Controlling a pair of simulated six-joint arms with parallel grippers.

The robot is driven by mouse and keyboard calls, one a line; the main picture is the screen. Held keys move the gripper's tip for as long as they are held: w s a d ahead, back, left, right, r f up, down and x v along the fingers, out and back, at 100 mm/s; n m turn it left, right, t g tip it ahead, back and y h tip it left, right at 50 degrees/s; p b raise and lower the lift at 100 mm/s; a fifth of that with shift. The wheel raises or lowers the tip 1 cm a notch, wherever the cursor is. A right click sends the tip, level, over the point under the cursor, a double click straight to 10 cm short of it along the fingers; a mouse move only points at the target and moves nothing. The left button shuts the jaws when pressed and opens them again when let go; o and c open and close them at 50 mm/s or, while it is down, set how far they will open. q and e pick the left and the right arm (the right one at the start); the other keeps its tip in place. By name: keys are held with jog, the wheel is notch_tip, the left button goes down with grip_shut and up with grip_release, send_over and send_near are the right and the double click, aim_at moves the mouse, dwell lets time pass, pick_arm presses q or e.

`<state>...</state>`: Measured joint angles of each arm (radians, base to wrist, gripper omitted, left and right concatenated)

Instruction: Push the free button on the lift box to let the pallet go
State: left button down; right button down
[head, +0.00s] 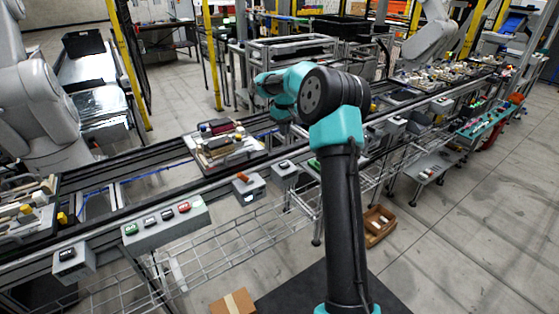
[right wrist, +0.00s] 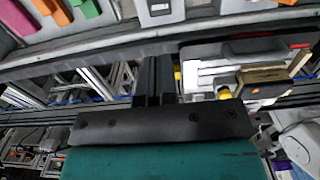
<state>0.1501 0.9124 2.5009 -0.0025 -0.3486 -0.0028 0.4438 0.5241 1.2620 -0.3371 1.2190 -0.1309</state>
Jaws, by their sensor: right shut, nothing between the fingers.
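My right arm rises from the bottom of the head view and bends left over the conveyor; its gripper is mostly hidden there by its own links. In the right wrist view my right gripper (right wrist: 153,82) is shut and empty, its fingers over the rail. A pallet (head: 245,158) carrying mixed parts sits on the conveyor, left of my right wrist. Labels are too small to identify the lift box.
Another loaded pallet (head: 35,228) stands at the left. A grey box (right wrist: 160,12) and orange and green pieces show at the top of the right wrist view. A wooden bin (head: 379,238) and a cardboard box (head: 232,303) lie on the floor.

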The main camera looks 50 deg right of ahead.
aim_at(284, 164)
jog(key=shift+f, duration=0.15)
notch_tip(284, 164, down, 14)
jog(key=shift+r, duration=0.1)
dwell(0.6)
